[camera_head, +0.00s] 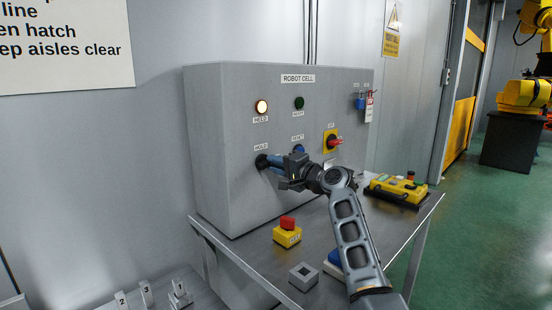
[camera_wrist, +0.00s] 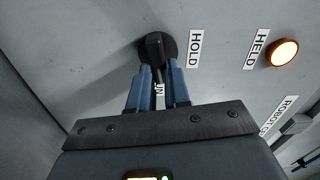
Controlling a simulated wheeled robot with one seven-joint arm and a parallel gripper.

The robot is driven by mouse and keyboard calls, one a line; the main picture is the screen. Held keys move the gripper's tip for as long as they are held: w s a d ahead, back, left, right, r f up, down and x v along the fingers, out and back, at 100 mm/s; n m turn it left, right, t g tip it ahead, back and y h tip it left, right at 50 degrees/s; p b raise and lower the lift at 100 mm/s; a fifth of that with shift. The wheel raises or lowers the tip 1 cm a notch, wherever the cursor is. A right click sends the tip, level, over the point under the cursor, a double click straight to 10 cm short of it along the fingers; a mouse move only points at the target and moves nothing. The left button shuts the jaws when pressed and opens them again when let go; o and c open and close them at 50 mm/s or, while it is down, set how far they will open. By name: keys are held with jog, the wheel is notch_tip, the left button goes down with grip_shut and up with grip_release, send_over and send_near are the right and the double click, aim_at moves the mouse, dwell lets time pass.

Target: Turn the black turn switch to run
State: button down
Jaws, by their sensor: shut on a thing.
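The black turn switch (camera_head: 261,161) is on the left of the grey control box, below a HOLD label (camera_head: 261,147). In the wrist view the switch (camera_wrist: 157,44) is a dark round base with a raised handle, and the HOLD label (camera_wrist: 194,49) is to its right. My gripper (camera_head: 269,161) reaches in from the right. Its two blue fingers (camera_wrist: 158,84) are on either side of the handle and shut on it. A second small label (camera_wrist: 159,89) shows between the fingers, partly hidden. The fingers hide part of the handle, so its exact angle is hard to tell.
The orange HELD lamp (camera_head: 262,106) is lit; the green lamp (camera_head: 299,103) looks dark. A red switch on a yellow plate (camera_head: 333,142) and padlocks (camera_head: 361,103) are to the right. A red-and-yellow button box (camera_head: 287,236) and yellow pendant (camera_head: 397,189) are on the metal table (camera_head: 245,243).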

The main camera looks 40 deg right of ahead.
jog(key=shift+f+m+p, duration=0.1)
jog(key=shift+m+p, duration=0.4)
jog(key=shift+m, duration=0.4)
jog(key=c, duration=1.1)
grip_release()
jog(key=shift+s+d+b, duration=0.15)
jog(key=shift+s+b, duration=0.5)
jog(key=shift+s, duration=3.25)
jog(key=shift+f, duration=0.1)
